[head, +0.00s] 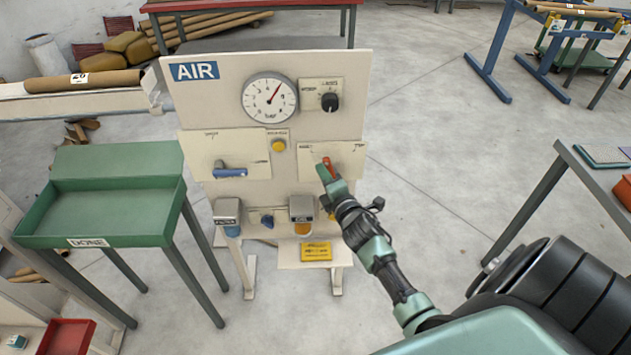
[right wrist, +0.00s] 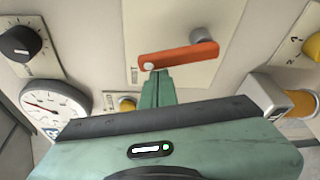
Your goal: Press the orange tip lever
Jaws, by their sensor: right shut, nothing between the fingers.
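The orange tip lever (head: 328,164) is on a cream plate at the right of the AIR panel (head: 237,102). In the right wrist view the lever (right wrist: 180,54) is a flat orange bar with a grey pivot at one end and a pale dot at the other. My right gripper (head: 322,171) is shut and empty, its fingertips at the lever and partly covering it. In the right wrist view the shut fingertips (right wrist: 154,76) lie by the pale-dotted end. I cannot tell whether they touch it. My left gripper is not in view.
A blue lever (head: 230,171), a yellow button (head: 278,145), a pressure gauge (head: 269,100) and a black knob (head: 330,102) share the panel. Filter units (head: 228,211) sit below. The green DONE table (head: 60,226) stands left.

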